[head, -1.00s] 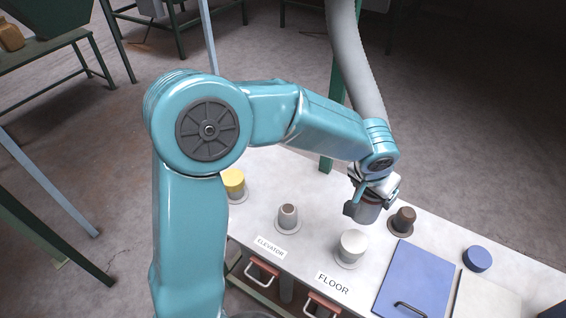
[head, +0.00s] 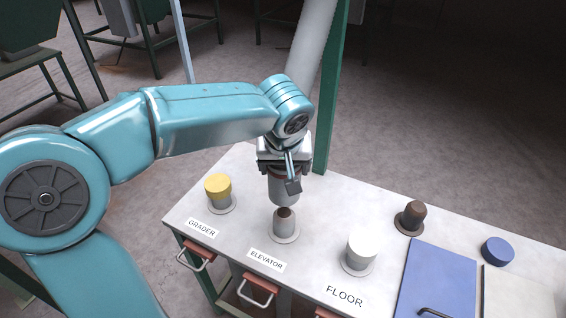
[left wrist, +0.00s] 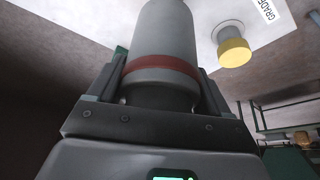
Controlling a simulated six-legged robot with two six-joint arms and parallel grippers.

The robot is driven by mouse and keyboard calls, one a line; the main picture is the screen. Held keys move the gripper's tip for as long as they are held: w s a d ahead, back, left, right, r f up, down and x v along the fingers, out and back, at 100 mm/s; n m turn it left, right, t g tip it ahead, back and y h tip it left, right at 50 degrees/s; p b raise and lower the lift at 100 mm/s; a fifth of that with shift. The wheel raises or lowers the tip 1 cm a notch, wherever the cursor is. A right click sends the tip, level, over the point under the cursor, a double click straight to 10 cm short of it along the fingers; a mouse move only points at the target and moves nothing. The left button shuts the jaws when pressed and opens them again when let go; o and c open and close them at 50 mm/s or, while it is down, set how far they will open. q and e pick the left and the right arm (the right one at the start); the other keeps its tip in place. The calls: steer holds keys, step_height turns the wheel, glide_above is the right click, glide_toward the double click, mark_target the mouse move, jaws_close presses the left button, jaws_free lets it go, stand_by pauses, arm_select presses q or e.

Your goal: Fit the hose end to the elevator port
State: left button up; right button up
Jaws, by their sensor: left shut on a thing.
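My left gripper (head: 288,176) is shut on the hose end (head: 282,192), a grey cuff on the thick grey hose (head: 312,50). In the left wrist view the cuff (left wrist: 160,50) has a red band and sits between the fingers. In the head view the hose end is directly above the elevator port (head: 286,228), a short grey stub with a brown top, behind the ELEVATOR label (head: 266,260). Its lower edge overlaps the port's far rim in the picture; I cannot tell whether they touch. My right gripper is not in view.
The yellow-capped grader port (head: 218,190) is to the left. The white-capped floor port (head: 360,254) is to the right. A brown stub (head: 410,217), a blue round cap (head: 497,251) and a blue panel (head: 438,278) lie farther right on the white table (head: 335,208). A green post (head: 332,110) stands behind.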

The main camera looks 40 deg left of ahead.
arm_select(q)
steer(key=shift+w+f+b, duration=0.1)
steer(key=shift+f+b, duration=0.35)
steer(key=shift+f, duration=0.45)
steer(key=shift+f+b, duration=1.15)
steer(key=shift+f, duration=0.45)
step_height(320, 180, down, 3)
steer(key=b, duration=0.3)
steer(key=shift+f, duration=0.2)
steer(key=o, duration=1.1)
steer(key=shift+r, duration=0.1)
steer(key=p+v, duration=0.2)
steer(key=v, duration=1.4)
steer(key=shift+r+p, duration=0.1)
steer(key=shift+p, duration=0.2)
